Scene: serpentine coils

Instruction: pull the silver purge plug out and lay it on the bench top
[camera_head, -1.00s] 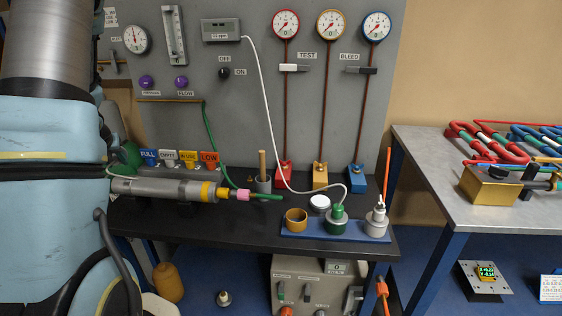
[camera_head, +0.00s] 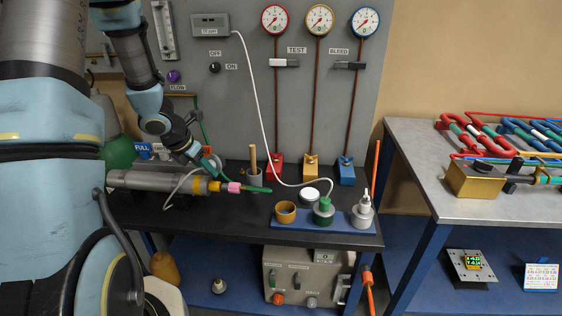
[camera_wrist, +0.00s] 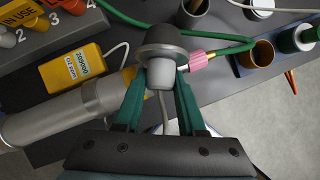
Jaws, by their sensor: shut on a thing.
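My gripper (camera_head: 204,166) is above the left part of the black bench top (camera_head: 240,222), by the horizontal grey cylinder (camera_head: 145,180). In the wrist view my gripper (camera_wrist: 160,82) has its green fingers shut on a grey plug (camera_wrist: 163,50), which looks like the silver purge plug. The plug has a wide, dark rounded end beyond the fingertips and a paler shank between them. A thin grey cord runs from it back between the fingers. It overlaps the yellow collar of the grey cylinder in the picture; I cannot tell whether they touch.
A pink fitting (camera_head: 234,187) with a green hose lies beside my gripper. A grey cup (camera_head: 256,184) with a wooden stick stands behind. A blue tray (camera_head: 344,224) holds a green-topped and a white plug at right. A yellow box (camera_wrist: 75,68) is left. The front bench strip is clear.

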